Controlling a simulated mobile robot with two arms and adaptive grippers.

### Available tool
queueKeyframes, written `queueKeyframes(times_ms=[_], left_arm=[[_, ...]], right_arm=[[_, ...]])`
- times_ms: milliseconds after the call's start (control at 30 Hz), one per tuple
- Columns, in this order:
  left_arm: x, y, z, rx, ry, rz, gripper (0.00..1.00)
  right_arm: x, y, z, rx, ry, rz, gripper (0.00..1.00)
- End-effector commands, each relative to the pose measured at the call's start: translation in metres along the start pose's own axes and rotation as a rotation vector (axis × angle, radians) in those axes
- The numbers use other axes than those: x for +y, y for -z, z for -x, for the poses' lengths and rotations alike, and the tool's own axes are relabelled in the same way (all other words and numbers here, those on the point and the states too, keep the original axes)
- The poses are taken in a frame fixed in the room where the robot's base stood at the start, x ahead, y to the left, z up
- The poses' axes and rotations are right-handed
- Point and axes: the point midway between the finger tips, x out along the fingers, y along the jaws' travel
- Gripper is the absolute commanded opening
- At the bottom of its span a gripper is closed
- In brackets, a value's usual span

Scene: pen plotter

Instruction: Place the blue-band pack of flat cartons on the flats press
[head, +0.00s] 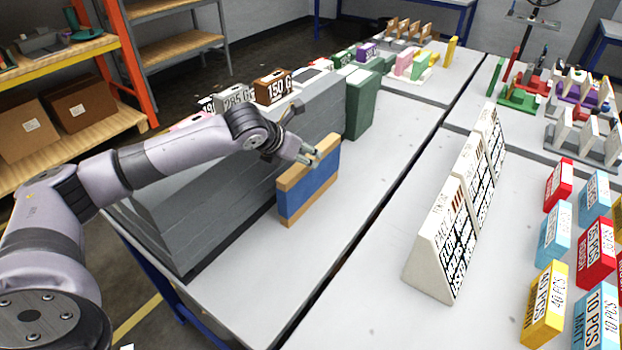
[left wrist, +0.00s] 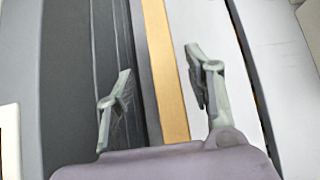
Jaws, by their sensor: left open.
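The blue-band pack (head: 310,187) is a tan slab with a wide blue band. It stands on its long edge on the light table, beside a grey stepped block. My left gripper (head: 308,154) is open at the pack's top edge. In the left wrist view, the pack's tan top edge (left wrist: 163,60) runs between the two open fingers of my left gripper (left wrist: 158,88), nearer the right one. Neither finger is seen closed on it. I cannot tell which object is the flats press. My right gripper is not in view.
The grey stepped block (head: 200,200) fills the table's left side, with a dark green block (head: 362,104) behind the pack. White patterned panels (head: 448,235) and coloured boxes (head: 544,305) stand on the right table. The table surface right of the pack (head: 365,170) is clear.

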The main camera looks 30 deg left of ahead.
Motion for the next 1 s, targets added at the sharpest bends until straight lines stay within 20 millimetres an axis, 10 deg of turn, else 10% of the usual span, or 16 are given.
queueKeyframes(times_ms=[600, 1000], left_arm=[[-0.004, -0.001, -0.047, 0.001, 0.001, -0.001, 0.48], [-0.004, -0.001, -0.046, 0.001, 0.001, -0.001, 0.22]], right_arm=[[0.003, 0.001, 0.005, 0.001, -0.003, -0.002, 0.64], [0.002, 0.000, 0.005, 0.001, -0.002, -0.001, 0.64]])
